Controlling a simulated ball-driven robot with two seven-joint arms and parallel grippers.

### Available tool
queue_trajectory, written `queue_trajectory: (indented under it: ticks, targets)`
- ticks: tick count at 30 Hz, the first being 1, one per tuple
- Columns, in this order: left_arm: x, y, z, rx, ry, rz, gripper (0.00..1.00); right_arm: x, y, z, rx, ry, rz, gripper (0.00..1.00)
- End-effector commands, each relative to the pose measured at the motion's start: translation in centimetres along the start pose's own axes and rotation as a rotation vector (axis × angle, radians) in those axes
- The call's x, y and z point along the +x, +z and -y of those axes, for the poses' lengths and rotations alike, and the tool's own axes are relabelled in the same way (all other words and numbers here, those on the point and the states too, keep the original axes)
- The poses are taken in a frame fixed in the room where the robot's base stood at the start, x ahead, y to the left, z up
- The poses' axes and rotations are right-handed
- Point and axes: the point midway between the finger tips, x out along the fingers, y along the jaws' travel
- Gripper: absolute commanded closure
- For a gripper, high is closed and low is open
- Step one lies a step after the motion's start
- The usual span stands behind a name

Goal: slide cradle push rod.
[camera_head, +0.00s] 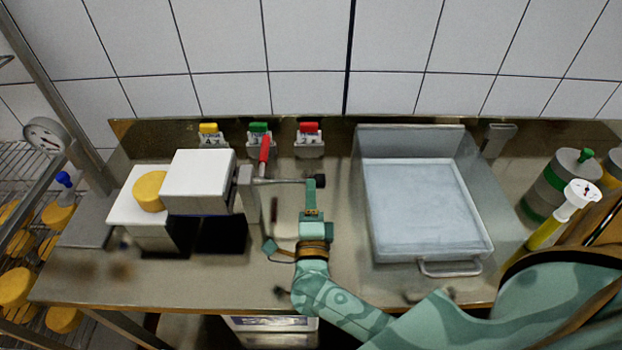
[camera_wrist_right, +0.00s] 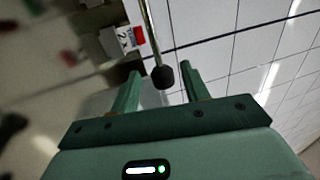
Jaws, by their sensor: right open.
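The push rod (camera_head: 285,181) is a thin metal bar that runs rightward from a grey upright block (camera_head: 245,188) and ends in a black knob (camera_head: 319,181). The cradle seems to be the white-topped box (camera_head: 199,175) left of that block. My right gripper (camera_head: 316,182) is at the knob end of the rod. In the right wrist view its two fingers are apart, and the black knob (camera_wrist_right: 163,77) shows between and near the fingertips, with the rod (camera_wrist_right: 152,38) leading away. I cannot tell whether a finger touches the knob. My left gripper is out of view.
A yellow cheese (camera_head: 149,191) sits on a white block at the left. A red-handled lever (camera_head: 265,150) stands behind the rod. Coloured tags (camera_head: 309,135) line the back wall. A large metal tray (camera_head: 370,220) is to the right, with bottles beyond.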

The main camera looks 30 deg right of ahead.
Motion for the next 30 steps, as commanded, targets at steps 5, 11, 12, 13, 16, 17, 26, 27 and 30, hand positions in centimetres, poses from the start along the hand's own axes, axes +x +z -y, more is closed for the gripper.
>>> queue_trajectory:
  ticks: [5, 11, 12, 13, 16, 17, 26, 27, 30]
  targets:
    - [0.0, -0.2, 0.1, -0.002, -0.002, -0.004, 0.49, 3.1, 0.0, 0.0, -0.001, -0.002, 0.0, 0.54]
    - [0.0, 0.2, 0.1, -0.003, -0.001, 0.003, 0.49, 4.5, 0.0, 0.0, -0.001, 0.0, 0.0, 0.54]
    - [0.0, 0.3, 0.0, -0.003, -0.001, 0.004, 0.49, 4.5, 0.0, 0.0, -0.001, 0.0, 0.0, 0.54]
    - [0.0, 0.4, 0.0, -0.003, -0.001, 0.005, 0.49, 4.5, 0.0, 0.0, 0.0, 0.0, 0.0, 0.54]
    - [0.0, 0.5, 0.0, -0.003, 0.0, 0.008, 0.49, 4.5, 0.0, 0.0, 0.0, 0.001, 0.0, 0.54]
    - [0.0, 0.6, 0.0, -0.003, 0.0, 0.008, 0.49, 4.5, 0.0, 0.0, 0.0, 0.001, 0.0, 0.54]
    - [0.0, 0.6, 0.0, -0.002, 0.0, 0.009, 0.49, 4.5, 0.0, -0.1, 0.0, 0.001, 0.0, 1.0]
    - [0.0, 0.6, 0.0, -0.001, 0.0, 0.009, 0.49, 4.5, 0.0, -0.1, 0.0, 0.001, 0.0, 1.0]
    - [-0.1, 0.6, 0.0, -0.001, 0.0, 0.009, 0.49, 4.5, -0.1, -0.1, 0.0, 0.001, 0.0, 1.0]
